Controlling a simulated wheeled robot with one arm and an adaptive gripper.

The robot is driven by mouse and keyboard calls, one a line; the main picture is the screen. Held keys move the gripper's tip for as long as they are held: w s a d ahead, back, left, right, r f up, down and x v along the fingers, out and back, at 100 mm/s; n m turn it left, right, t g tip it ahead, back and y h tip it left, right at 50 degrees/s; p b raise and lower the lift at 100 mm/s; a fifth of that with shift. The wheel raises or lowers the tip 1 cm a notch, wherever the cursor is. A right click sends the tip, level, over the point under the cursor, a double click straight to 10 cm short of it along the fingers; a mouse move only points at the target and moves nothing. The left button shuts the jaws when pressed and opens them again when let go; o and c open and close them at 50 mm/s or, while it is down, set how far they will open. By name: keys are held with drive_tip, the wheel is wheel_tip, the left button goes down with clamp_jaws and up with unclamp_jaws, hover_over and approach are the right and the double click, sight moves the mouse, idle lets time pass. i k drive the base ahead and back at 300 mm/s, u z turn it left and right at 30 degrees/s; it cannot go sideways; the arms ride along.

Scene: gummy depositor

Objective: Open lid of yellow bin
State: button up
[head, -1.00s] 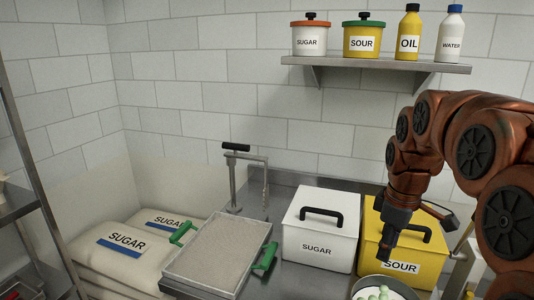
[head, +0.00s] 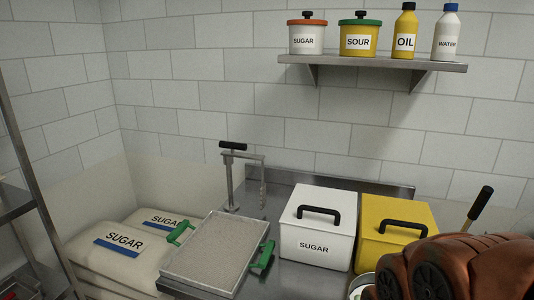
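The yellow bin (head: 390,215) stands on the metal counter at the right, beside the white SUGAR bin. Its yellow lid is on, with a black handle (head: 398,228) across the top. My reddish-brown arm covers the bin's lower front, so its label is hidden. My gripper is out of view at the lower right, and I cannot see whether it touches anything.
The white SUGAR bin (head: 316,237) stands just left of the yellow bin. A tray with green handles (head: 216,256) and a metal stand (head: 230,180) are further left. A dark-handled tool (head: 480,203) sticks up at the right. A shelf (head: 370,62) with jars hangs above.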

sight(400, 212)
drive_tip(key=z, duration=1.95)
drive_tip(key=k, duration=1)
drive_tip(key=u, duration=1.85)
drive_tip(key=i, duration=0.5)
